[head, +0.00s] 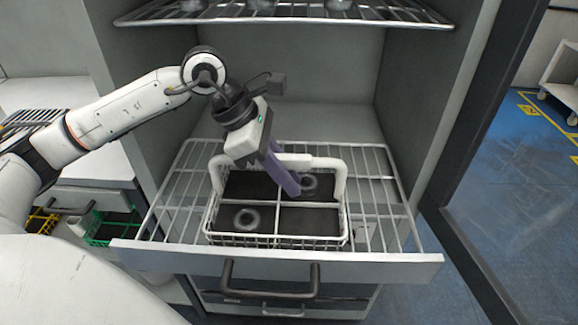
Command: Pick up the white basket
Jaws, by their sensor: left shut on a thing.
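The white wire basket (277,241) sits on a pulled-out wire rack in the cabinet. It has dark panels inside, a white divider and two round grey rings, one at front left and one at back right. Its thick white handle (338,178) stands up at the back and right. My left gripper (287,178) reaches in from the left over the basket. Its purple fingers are shut on the handle's top bar near the middle and hide part of it and of the basket's inside. My right gripper is not in view.
The wire rack (384,190) has a grey front panel (400,266) with a dark pull handle (270,280). Cabinet walls stand close on both sides, and an upper wire shelf (400,12) hangs above. Green (112,229) and yellow baskets are at lower left. Blue floor lies to the right.

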